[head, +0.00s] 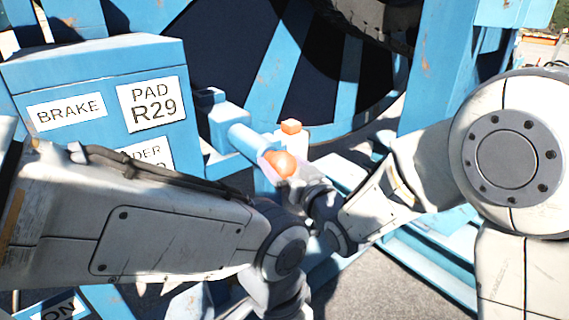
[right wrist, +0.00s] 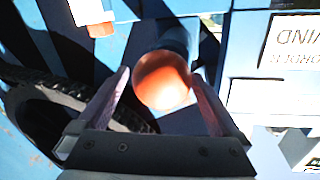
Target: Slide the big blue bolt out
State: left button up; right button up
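The big blue bolt (head: 243,138) is a thick blue cylinder lying in its housing on the blue frame, with an orange ball knob (head: 282,164) on its near end. In the right wrist view, the knob (right wrist: 162,80) sits between the two fingers of my right gripper (right wrist: 160,76). The fingers are spread on either side of it, with a thin gap showing at the left finger; contact on the right is unclear. In the head view my right gripper (head: 279,167) is at the knob. My left arm crosses the lower left; its fingers do not show.
A blue box (head: 80,62) with BRAKE and PAD R29 labels stands left of the bolt. A small orange-topped post (head: 291,128) stands just beyond the knob. The large reel (head: 300,70) with blue spokes is behind. My left forearm lies close in front of the bolt area.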

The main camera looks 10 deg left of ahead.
aim_at(290, 170)
jog(key=v, duration=0.5)
jog(key=shift+s+d, duration=0.15)
jog(key=shift+b+v, duration=2.55)
jog(key=shift+b, duration=1.75)
